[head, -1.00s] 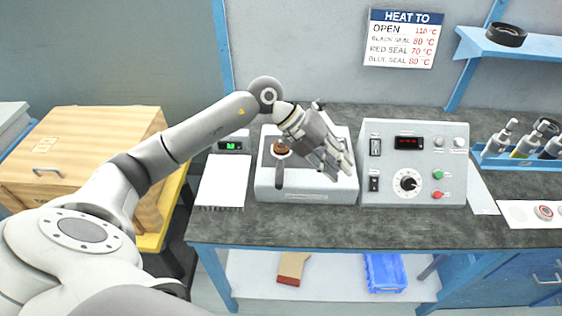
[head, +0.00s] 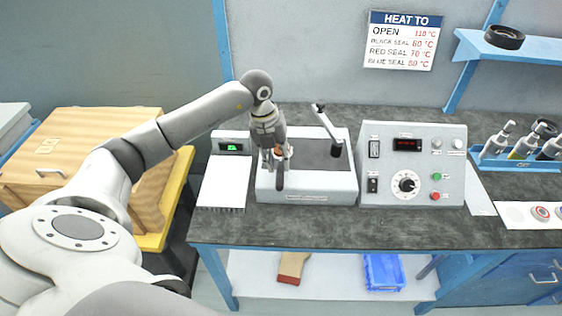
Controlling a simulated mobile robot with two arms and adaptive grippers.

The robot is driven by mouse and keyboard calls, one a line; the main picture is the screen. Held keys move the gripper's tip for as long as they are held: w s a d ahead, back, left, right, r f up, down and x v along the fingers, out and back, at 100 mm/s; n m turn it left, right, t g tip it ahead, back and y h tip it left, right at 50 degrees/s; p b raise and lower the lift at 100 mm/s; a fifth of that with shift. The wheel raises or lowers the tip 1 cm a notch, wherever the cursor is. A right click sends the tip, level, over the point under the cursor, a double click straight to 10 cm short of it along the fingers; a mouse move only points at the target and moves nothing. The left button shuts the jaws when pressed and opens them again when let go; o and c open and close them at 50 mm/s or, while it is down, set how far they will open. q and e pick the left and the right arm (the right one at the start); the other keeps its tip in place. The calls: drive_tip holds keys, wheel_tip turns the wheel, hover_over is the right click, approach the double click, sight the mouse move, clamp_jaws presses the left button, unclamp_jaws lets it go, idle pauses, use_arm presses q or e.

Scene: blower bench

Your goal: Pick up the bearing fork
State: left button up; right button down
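The bearing fork shows as a dark narrow handle (head: 280,181) pointing to the front on the left part of the grey-white heater (head: 320,187). A small copper-brown piece shows at its rear end, largely hidden by my gripper; I cannot tell whether it is part of the fork. My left gripper (head: 270,162) points down over the rear end of the handle. Its fingers look to be at or just beside the fork, but whether they touch or grip it is unclear. My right gripper is not in view.
A control box (head: 412,170) is to the right. A white pad (head: 222,182) and a small green display (head: 232,147) lie left. The dark bench front (head: 330,228) is clear.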

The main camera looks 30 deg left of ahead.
sight(280, 166)
use_arm(q)
drive_tip(key=f, duration=0.1)
drive_tip(key=f+p, duration=0.1)
drive_tip(key=f, duration=0.1)
drive_tip(key=shift+d+f, duration=0.25)
drive_tip(key=shift+d, duration=0.1)
drive_tip(key=shift+w+f, duration=0.15)
drive_tip(key=shift+f, duration=0.2)
drive_tip(key=shift+c, duration=0.3)
clamp_jaws()
drive_tip(key=shift+r, duration=0.1)
drive_tip(key=shift+r, duration=0.1)
